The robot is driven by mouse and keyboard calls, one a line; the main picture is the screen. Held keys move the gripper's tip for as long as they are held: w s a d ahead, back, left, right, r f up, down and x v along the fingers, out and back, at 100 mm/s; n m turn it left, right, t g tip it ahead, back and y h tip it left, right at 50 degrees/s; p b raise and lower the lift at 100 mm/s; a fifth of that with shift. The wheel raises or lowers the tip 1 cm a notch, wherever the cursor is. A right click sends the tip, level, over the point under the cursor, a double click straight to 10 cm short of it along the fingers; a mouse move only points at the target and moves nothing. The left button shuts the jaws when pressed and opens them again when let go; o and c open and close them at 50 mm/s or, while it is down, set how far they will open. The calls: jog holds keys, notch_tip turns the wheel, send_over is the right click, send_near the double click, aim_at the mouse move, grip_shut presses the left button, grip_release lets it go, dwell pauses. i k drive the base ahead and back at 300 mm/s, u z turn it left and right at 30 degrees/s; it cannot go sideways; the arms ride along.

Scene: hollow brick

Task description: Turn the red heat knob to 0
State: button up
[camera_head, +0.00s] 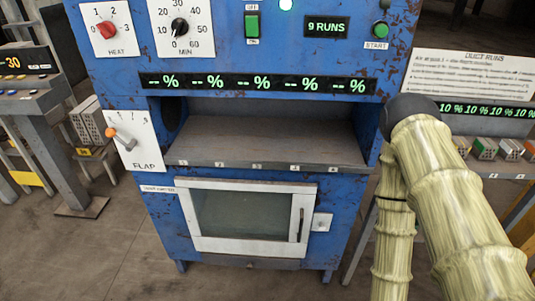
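The red heat knob (107,29) sits on a white dial plate (119,43) at the top left of the blue machine. The plate is marked 0, 1, 2 and 3, with HEAT below the knob. The knob is too small for me to tell which number it points to. My arm's pale, bamboo-like links fill the right side, bending at a dark rounded joint in front of the machine's right edge. My gripper is out of view. Nothing of my arm is near the knob.
The black minute knob (180,27) is right of the heat dial. A green switch (252,25) and START button (381,29) are farther right. The orange flap lever (112,133) sticks out below. The machine's open shelf (265,145) is empty.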

aim_at(107, 29)
jog(key=u, duration=2.65)
jog(key=k, duration=0.35)
jog(key=z, duration=0.4)
